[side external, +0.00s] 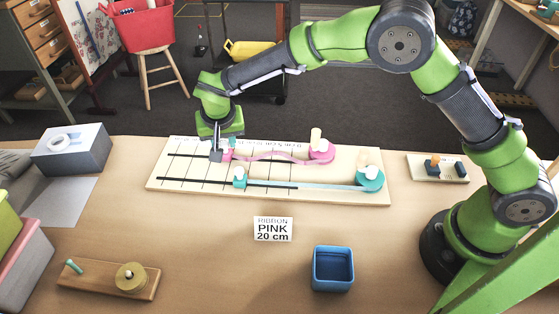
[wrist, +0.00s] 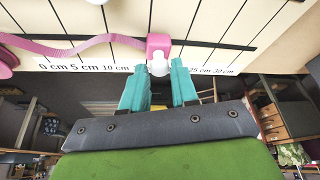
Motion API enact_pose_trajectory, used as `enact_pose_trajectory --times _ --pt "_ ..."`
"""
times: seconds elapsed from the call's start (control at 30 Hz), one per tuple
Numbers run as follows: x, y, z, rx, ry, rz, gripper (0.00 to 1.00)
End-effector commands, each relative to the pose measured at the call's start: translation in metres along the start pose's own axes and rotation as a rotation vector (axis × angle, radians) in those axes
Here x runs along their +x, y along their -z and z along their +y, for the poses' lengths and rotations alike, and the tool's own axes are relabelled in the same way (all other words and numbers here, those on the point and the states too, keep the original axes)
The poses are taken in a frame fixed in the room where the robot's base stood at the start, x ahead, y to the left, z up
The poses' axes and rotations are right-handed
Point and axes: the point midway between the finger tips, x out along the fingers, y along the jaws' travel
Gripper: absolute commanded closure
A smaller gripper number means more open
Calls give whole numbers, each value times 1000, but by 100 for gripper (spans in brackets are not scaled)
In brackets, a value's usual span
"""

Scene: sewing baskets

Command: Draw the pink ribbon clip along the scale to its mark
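The pink ribbon clip (wrist: 158,43) sits on the white scale board (side external: 160,185), on its far track. In the side view my gripper (side external: 222,153) reaches down at the board's far edge and partly hides the clip. The pink ribbon (side external: 270,156) runs in slack waves from the clip to the pink spool (side external: 321,150). In the wrist view the clip lies between the 10 cm and 25 cm labels; the labels between are hidden.
A teal clip (side external: 240,178) and teal spool (side external: 370,179) are on the near track. A card (side external: 273,229) reads "RIBBON PINK 20 cm". A blue box (side external: 333,269), a wooden spool stand (side external: 110,280) and a grey box (side external: 71,150) stand around the board.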

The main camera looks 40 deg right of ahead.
Motion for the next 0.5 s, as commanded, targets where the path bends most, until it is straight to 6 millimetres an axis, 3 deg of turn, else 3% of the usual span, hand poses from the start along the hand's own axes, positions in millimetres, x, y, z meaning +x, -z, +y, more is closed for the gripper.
enact_pose_trajectory --times 0.03,0.17,0.5 --pt "0 0 0 0 0 0 80" --pt "0 0 0 0 0 0 100" --pt "0 1 -3 0 0 0 100"
